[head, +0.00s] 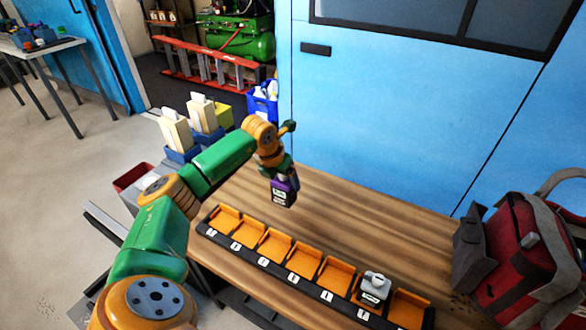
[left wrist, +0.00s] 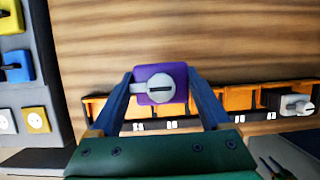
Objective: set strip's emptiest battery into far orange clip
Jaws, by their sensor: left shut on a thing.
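My left gripper (head: 285,178) is shut on a purple and black battery (head: 284,194) with a pale label. It holds the battery near the middle of the strip's far side, apart from the clips. In the left wrist view the purple battery (left wrist: 160,84) sits between the blue fingers, its grey knob facing the camera. A black strip (head: 264,263) of several orange clips (head: 306,258) with white labels runs diagonally along the bench. A grey and black battery (head: 374,287) sits in the second clip from the right end; the other clips look empty. The right gripper is not in view.
The wooden bench (head: 383,215) is clear beyond the strip. A red and grey bag (head: 530,252) stands at the right. Blue holders with cream-coloured upright items (head: 176,131) stand at the left behind my left arm. A blue wall (head: 410,110) rises behind the bench.

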